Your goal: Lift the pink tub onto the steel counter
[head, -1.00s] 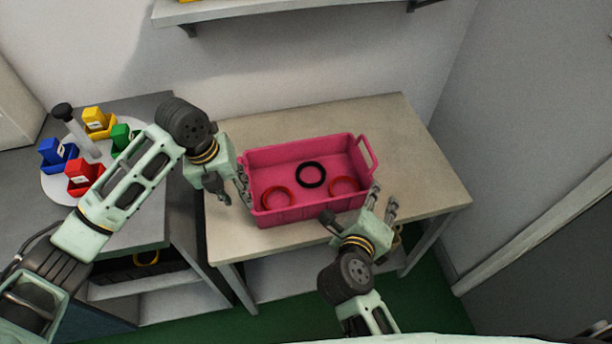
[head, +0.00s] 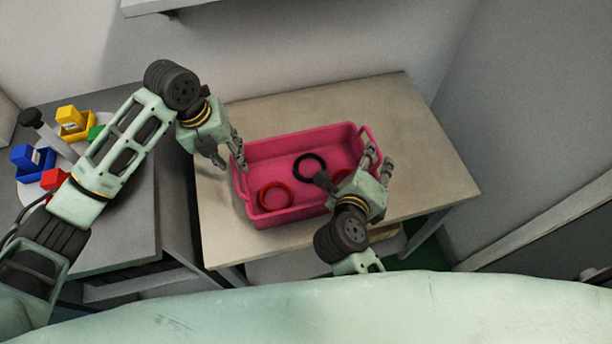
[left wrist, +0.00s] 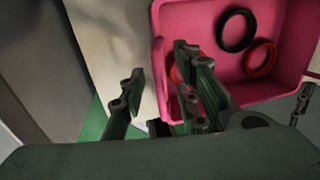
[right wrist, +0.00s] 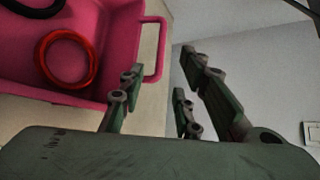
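The pink tub (head: 290,215) sits on the beige-topped table (head: 410,110). A black ring (head: 310,166) and red rings (head: 275,196) lie in it. My left gripper (head: 229,160) is open at the tub's left end; in the left wrist view the tub's end wall (left wrist: 158,55) shows between its fingers. My right gripper (head: 376,160) is open near the tub's right end and hides part of it. In the right wrist view the end handle (right wrist: 157,50) appears between the fingers, apart from them. A grey counter (head: 125,235), perhaps the steel one, stands at left.
The grey counter carries a round white tray (head: 35,192) with a post and blue, yellow, red and green bins. A wall shelf (head: 150,6) is at the top. The table's right part is bare, with a wall beyond.

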